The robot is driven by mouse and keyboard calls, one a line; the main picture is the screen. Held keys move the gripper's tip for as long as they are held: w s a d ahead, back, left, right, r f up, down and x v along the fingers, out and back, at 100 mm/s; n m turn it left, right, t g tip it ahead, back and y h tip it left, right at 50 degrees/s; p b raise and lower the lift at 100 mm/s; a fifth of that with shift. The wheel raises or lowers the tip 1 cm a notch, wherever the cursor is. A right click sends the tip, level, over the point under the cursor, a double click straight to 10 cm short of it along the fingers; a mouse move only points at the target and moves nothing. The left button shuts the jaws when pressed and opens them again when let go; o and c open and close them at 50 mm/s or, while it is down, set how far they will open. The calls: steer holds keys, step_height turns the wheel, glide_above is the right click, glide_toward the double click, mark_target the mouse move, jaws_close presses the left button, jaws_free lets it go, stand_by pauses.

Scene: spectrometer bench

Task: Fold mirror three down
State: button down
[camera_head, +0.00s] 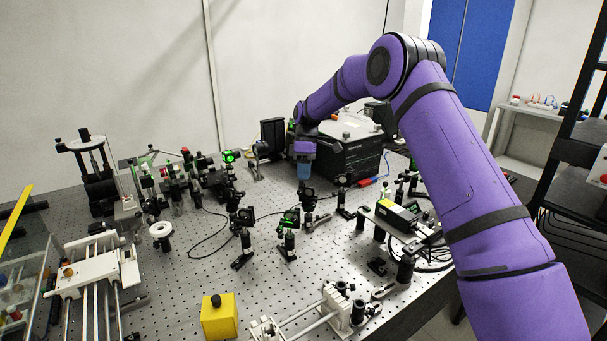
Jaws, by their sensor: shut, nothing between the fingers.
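My gripper (304,176) points down at the end of my purple arm, over the back middle of the optical bench (190,290). It is shut and small in this view. Just below it is a dark post-mounted optic (308,200); I cannot tell whether they touch. Other dark optic mounts stand nearby: one to the right (343,184), one to the left (244,218), and one with a green glow (290,220). No labels are readable, so I cannot tell which is mirror three or whether it is folded.
A large black box (350,158) stands close behind my gripper. A yellow block (218,316) and white rail stages (95,270) are at the front. Cables lie on the bench. Bare bench shows at centre left.

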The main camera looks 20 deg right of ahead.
mark_target(299, 192)
steer(key=shift+s+a, duration=0.15)
steer(key=shift+s, duration=0.15)
steer(key=shift+s+r, duration=0.1)
steer(key=shift+s, duration=0.05)
steer(key=shift+s+a+t, duration=0.15)
steer(key=shift+t, duration=0.25)
steer(key=shift+s+r+h, duration=0.1)
steer(key=shift+s+h, duration=0.05)
steer(key=shift+h, duration=0.15)
steer(key=shift+s+a+t, duration=0.25)
steer(key=shift+s+t, duration=0.05)
steer(key=shift+t, duration=0.2)
steer(key=s+t+h, duration=0.1)
steer(key=s+a+t+h, duration=0.1)
steer(key=s+t, duration=0.1)
steer(key=s+a+t, duration=0.1)
steer(key=t, duration=0.1)
steer(key=shift+s+a+f+h, duration=0.15)
steer(key=shift+s+f+h, duration=0.05)
steer(key=shift+f+h, duration=0.2)
steer(key=s+a+f, duration=0.2)
steer(key=s+f, duration=0.2)
